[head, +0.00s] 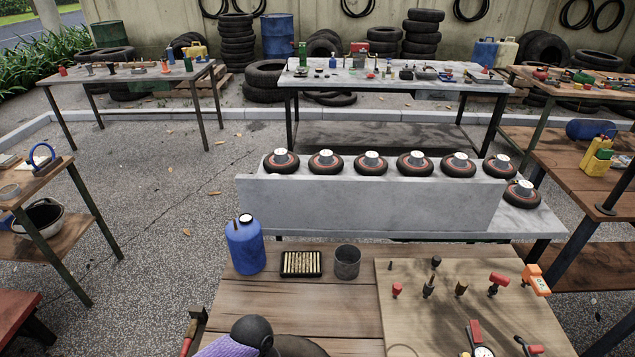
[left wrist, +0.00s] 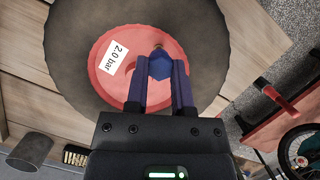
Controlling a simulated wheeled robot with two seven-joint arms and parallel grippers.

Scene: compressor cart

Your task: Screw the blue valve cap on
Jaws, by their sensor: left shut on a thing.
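In the left wrist view, my left gripper (left wrist: 160,82) is shut on the blue valve cap (left wrist: 160,65), which sits between the fingertips. A brass-coloured bit (left wrist: 158,46) shows just beyond the cap; the fingers and cap hide whether the cap is seated on a valve stem. Behind them is a wheel with a red hub (left wrist: 95,75), a white "2.0 bar" label (left wrist: 116,57) and a dark tyre (left wrist: 65,60). In the head view, the left fingers and cap do not show. My right gripper is not in view.
In the head view, a blue canister (head: 245,247), a black tray of brass pieces (head: 301,275) and a metal cup (head: 346,262) stand on the wooden table (head: 240,300). A tool board (head: 400,318) lies to the right. Several small wheels line a grey stand (head: 370,208) behind.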

